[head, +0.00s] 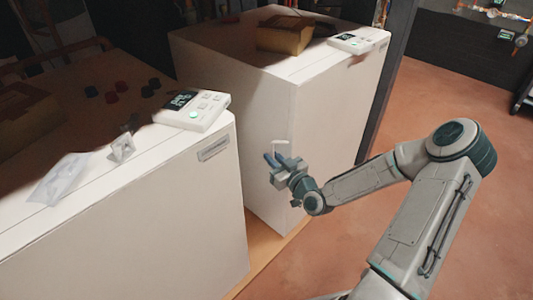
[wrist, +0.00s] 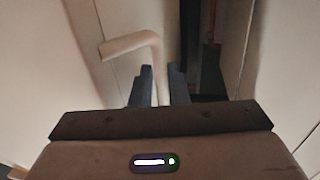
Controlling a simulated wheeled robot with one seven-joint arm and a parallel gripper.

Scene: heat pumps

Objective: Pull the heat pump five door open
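The heat pump door (head: 270,122) is a pale panel on the far white cabinet (head: 345,95) in the head view. A pale bent bar handle (head: 281,142) shows just above my gripper (head: 277,166). In the wrist view the handle (wrist: 135,43) runs down between the two dark fingers of my gripper (wrist: 161,85). The fingers sit close on both sides of the bar and look shut on it. The lower end of the handle is hidden by the gripper. A dark gap shows to the right of the handle's panel; I cannot tell whether the door is ajar.
A nearer white cabinet (head: 125,245) with a control panel (head: 192,110) stands at the left. A brown box (head: 285,35) and another control panel (head: 358,41) sit on the far cabinet. The reddish floor (head: 450,85) at the right is clear.

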